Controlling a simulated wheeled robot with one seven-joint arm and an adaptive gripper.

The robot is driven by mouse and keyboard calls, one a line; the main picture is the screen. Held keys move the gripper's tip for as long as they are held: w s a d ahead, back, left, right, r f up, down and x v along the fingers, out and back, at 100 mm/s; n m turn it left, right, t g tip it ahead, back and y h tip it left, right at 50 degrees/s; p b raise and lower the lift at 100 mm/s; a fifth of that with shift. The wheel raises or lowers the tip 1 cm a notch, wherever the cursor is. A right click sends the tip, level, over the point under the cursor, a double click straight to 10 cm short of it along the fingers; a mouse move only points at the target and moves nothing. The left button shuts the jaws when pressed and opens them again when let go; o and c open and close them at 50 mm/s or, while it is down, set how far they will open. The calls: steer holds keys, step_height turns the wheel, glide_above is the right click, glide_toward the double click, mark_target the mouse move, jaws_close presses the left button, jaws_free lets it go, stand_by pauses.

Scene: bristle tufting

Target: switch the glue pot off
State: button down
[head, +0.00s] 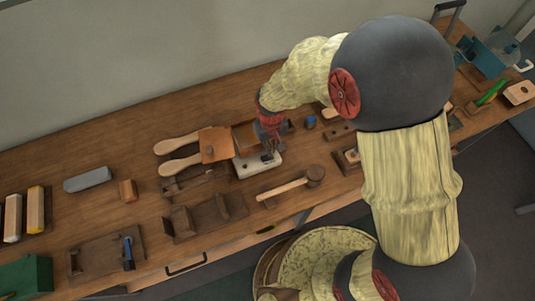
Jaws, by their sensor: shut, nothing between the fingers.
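A white-based unit that appears to be the glue pot (246,168) stands on the workbench near the middle. A brown box-shaped part (243,135) rises at its back. My gripper (267,154) is shut and empty, pointing down at the right part of the white base. I cannot tell whether the fingertips touch it. A small dark detail shows on the base by the fingertips. The gripper hides part of the unit, and I cannot make out the switch or its position.
Wooden-handled tools with an orange block (215,144) lie just left of the unit. A mallet (290,188) lies in front, and a small blue item (310,121) stands to the right.

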steer(key=shift+r+p, duration=1.4)
steer(key=shift+r, duration=0.7)
